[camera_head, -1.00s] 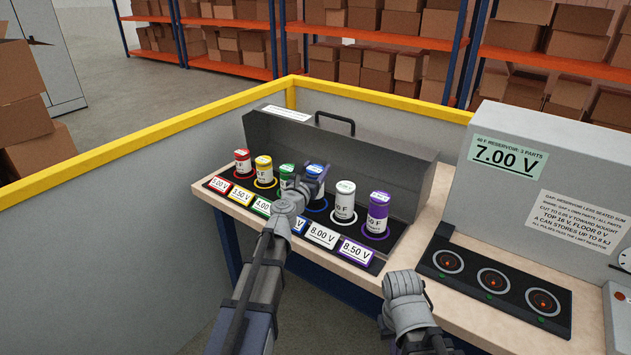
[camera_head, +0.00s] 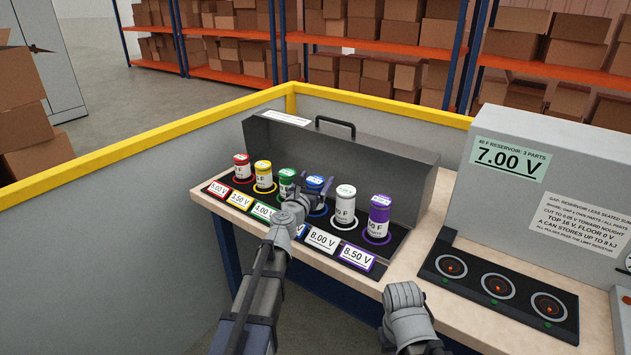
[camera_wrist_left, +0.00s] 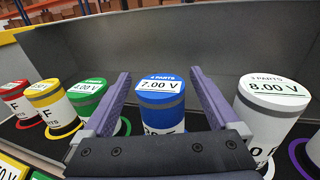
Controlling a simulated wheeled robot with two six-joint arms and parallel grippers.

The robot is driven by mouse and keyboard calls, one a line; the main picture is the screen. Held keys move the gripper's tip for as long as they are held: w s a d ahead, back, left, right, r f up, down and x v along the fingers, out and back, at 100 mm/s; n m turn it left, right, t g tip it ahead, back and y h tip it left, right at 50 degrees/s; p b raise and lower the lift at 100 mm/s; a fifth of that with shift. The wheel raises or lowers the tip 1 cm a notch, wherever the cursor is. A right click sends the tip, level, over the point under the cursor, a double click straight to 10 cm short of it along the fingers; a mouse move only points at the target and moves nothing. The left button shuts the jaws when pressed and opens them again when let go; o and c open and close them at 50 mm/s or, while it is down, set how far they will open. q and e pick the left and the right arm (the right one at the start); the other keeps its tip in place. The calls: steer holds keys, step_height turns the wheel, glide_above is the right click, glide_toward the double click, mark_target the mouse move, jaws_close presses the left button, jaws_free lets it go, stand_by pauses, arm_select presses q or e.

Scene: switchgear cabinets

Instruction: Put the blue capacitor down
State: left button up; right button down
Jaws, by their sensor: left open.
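The blue capacitor (camera_wrist_left: 161,101) has a blue top marked 7.00 V and stands upright in the row on the black rack. In the head view the blue capacitor (camera_head: 318,185) shows partly behind my left gripper. My left gripper (camera_head: 310,188) is open around it. In the left wrist view the two fingers of the left gripper (camera_wrist_left: 160,92) stand on either side of it, with a gap on each side. My right arm (camera_head: 404,310) shows at the lower middle; its gripper fingers cannot be made out.
Red (camera_head: 241,167), yellow (camera_head: 263,176), green (camera_head: 286,183), white (camera_head: 345,206) and purple (camera_head: 378,217) capacitors stand in the same row. The green and white ones are close beside the left fingers. A grey case (camera_head: 400,170) rises behind. A three-socket panel (camera_head: 500,285) lies right.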

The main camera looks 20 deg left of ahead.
arm_select(q)
steer(key=shift+r, duration=0.1)
steer(key=shift+r+p, duration=0.15)
steer(key=shift+p, duration=0.15)
steer(key=s, duration=0.8)
steer(key=s+a, duration=0.1)
steer(key=s, duration=0.3)
steer(key=shift+c, duration=0.3)
stand_by(0.4)
